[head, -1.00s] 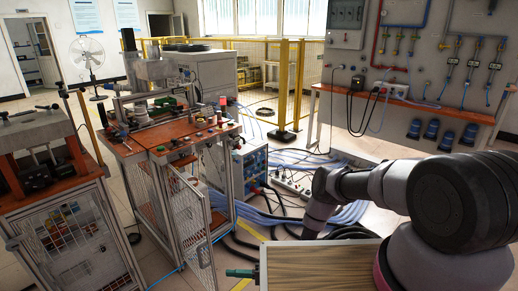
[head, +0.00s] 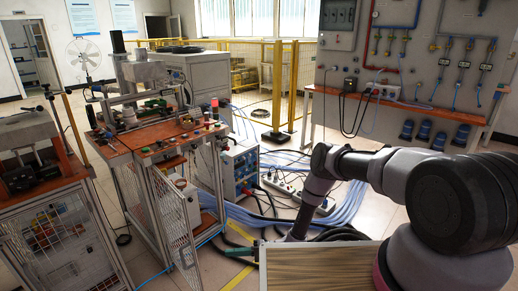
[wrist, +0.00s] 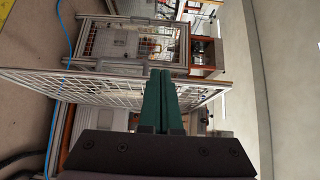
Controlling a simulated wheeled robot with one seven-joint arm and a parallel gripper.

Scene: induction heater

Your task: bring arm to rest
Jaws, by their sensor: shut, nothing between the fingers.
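My arm reaches in from the right side of the head view and bends down behind a wood-topped block. My gripper (head: 238,251) shows there only as a dark green tip beside the block's left edge. In the wrist view, the two green fingers (wrist: 160,74) lie together with nothing between them. They point towards a wire mesh door (wrist: 85,88), and I cannot tell the exact gap to it.
The induction heater bench (head: 165,145) stands left of centre, its mesh door (head: 178,222) swung open. Another bench (head: 45,185) is at far left. Blue hoses (head: 260,217) and a power strip (head: 283,186) lie on the floor. A panel wall (head: 415,60) stands right.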

